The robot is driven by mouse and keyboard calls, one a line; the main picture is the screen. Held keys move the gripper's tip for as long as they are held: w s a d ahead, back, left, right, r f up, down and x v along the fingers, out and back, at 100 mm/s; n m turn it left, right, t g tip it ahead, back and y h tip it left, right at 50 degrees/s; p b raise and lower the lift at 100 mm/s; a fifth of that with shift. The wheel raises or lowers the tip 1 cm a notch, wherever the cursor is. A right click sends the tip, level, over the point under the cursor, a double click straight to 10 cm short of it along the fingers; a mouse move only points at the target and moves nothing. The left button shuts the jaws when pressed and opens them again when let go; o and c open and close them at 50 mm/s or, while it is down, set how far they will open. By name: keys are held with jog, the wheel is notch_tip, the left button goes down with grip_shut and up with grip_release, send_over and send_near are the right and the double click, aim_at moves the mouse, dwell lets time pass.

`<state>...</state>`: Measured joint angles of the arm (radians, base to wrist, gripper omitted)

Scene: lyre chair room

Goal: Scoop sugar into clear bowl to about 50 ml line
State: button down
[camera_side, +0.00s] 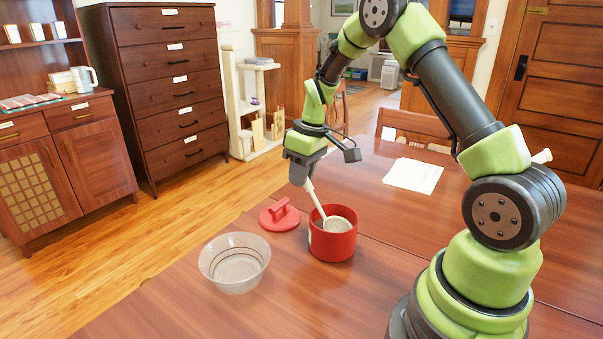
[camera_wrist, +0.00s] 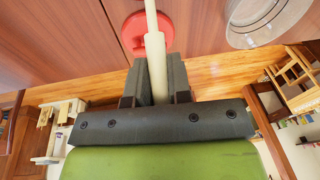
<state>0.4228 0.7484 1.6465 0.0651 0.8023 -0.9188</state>
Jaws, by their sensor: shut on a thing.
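My gripper (camera_side: 303,176) is shut on the pale handle of a scoop (camera_side: 314,196); the handle (camera_wrist: 157,62) also runs between my fingers in the wrist view. The scoop slants down into a red canister (camera_side: 331,245), with its round cup at the canister's mouth. I cannot tell how much sugar is in the cup or canister. The clear bowl (camera_side: 234,273) stands left of the canister, with dark lines around its wall; no sugar is clearly visible in it. Part of the bowl (camera_wrist: 262,38) shows at the wrist view's top right.
A red lid with a handle (camera_side: 280,216) lies on the wooden table (camera_side: 300,300) behind the bowl and canister; it (camera_wrist: 140,38) shows partly behind the scoop handle in the wrist view. White papers (camera_side: 413,175) lie farther back. The table front is clear.

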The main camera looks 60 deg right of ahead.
dwell(0.3)
jog(key=shift+r, duration=3.4)
jog(key=shift+w+r+g, duration=0.25)
jog(key=shift+w+g, duration=0.65)
